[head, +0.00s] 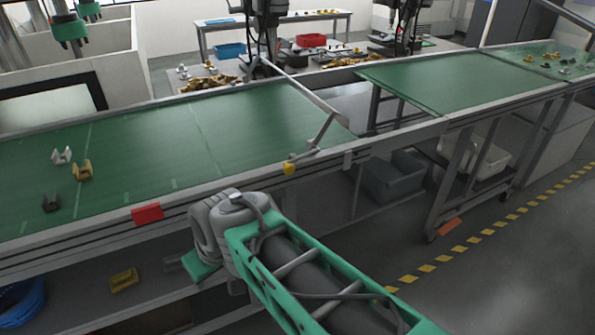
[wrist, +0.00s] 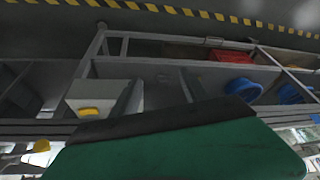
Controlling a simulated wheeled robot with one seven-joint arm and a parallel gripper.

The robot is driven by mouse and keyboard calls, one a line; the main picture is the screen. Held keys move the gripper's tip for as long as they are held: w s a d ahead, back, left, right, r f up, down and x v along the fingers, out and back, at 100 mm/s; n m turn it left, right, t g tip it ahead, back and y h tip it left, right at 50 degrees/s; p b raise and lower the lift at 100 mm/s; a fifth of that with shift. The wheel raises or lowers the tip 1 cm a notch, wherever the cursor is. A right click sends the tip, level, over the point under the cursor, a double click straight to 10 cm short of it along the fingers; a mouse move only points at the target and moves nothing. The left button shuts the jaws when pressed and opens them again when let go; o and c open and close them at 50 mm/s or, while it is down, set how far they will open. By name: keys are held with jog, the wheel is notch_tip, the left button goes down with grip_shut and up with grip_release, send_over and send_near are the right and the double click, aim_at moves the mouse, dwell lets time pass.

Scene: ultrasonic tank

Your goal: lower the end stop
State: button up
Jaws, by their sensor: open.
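The end stop (head: 304,89) is a thin grey bar across the right end of the left green belt in the head view. It appears raised above the belt surface on a bent lever arm (head: 322,132). A yellow knob (head: 289,168) sits at the lever's near end, by the front rail. My gripper (head: 204,270) is in front of the conveyor's near side, left of and below the knob, and apart from it. One green finger shows; the other is hidden. In the wrist view a green, black-edged shape, seemingly my finger, fills the bottom. Nothing is seen held.
The left belt (head: 170,145) carries several small brackets at its left. A red plate (head: 147,213) is on the front rail. Under it, a shelf holds a yellow part (head: 124,280) and blue coil (head: 22,302). Another belt (head: 455,80) lies beyond a gap. Floor is free at right.

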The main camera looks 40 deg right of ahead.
jog(key=w+d+f+t+b, duration=0.4)
jog(key=w+d+f, duration=0.1)
jog(key=w+d, duration=0.25)
jog(key=m+t+h+b, duration=0.45)
jog(key=t+b, duration=0.25)
jog(key=t, duration=0.2)
send_near(290, 171)
jog(key=shift+n+h, duration=0.35)
jog(key=shift+h, duration=0.1)
jog(key=p+x, duration=0.1)
jog(key=x, duration=0.6)
jog(key=shift+w+a+f+p, duration=0.1)
jog(key=shift+w+a+p, duration=0.05)
jog(key=shift+w+p, duration=0.2)
jog(key=shift+w, duration=0.3)
grip_shut()
